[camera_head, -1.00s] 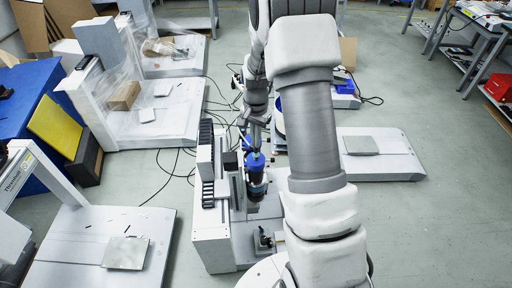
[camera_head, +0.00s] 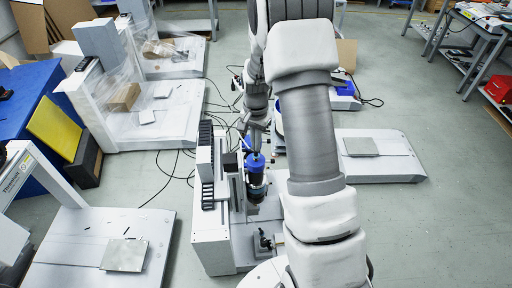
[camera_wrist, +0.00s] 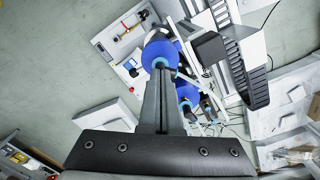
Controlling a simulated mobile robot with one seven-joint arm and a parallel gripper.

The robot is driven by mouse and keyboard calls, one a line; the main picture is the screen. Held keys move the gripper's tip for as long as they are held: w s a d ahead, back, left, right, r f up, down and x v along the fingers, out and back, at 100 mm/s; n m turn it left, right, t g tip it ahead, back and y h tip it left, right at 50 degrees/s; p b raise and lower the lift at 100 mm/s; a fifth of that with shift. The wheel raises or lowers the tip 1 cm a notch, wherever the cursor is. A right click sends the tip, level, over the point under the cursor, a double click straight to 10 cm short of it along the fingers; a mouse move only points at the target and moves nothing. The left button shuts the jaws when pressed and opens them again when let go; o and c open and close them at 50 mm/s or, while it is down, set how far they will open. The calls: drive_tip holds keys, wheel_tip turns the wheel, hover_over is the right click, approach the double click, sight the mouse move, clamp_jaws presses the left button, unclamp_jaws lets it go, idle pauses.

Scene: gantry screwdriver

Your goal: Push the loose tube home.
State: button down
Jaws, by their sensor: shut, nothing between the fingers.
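My gripper (camera_wrist: 160,66) is shut, with its two fingers together and nothing between them. In the wrist view its tips lie over a round blue cap (camera_wrist: 158,47); I cannot tell whether they touch it. In the head view my gripper (camera_head: 253,148) points down just above the blue top (camera_head: 255,162) of an upright dark cylinder (camera_head: 257,187) on the gantry machine. A second blue part (camera_wrist: 187,93) shows beside the fingers in the wrist view. I cannot make out the loose tube with certainty; my fingers may hide part of it.
A black cable chain (camera_wrist: 247,65) and a dark box (camera_wrist: 209,48) stand close to the right of my fingers in the wrist view. The white machine housing (camera_head: 213,235) stands below. Several white machine bases (camera_head: 95,245) and loose cables surround it on the floor.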

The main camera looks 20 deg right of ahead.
wheel_tip(320, 180, up, 7)
drive_tip(key=p, duration=0.4)
drive_tip(key=shift+f, duration=0.15)
idle(0.5)
drive_tip(key=s+a+r+n+t+p, duration=0.1)
drive_tip(key=s+a+r+n, duration=0.15)
drive_tip(key=r, duration=0.45)
drive_tip(key=s+a+r+n+t+p, duration=0.1)
drive_tip(key=s+r, duration=0.2)
drive_tip(key=r, duration=0.3)
drive_tip(key=s+a+r+n+p, duration=0.1)
drive_tip(key=s+a+r, duration=0.1)
drive_tip(key=r, duration=0.5)
drive_tip(key=s+a+r+n+t+p, duration=0.1)
drive_tip(key=s+a+r+n, duration=0.1)
drive_tip(key=s+r, duration=0.3)
drive_tip(key=s+a+r+n+t+p, duration=0.2)
drive_tip(key=s+r+n, duration=0.2)
drive_tip(key=s, duration=0.8)
drive_tip(key=shift+a+r+t, duration=0.2)
drive_tip(key=shift+r+t, duration=0.1)
drive_tip(key=shift+r, duration=0.4)
drive_tip(key=c, duration=1.5)
unclamp_jaws()
drive_tip(key=shift+c, duration=0.2)
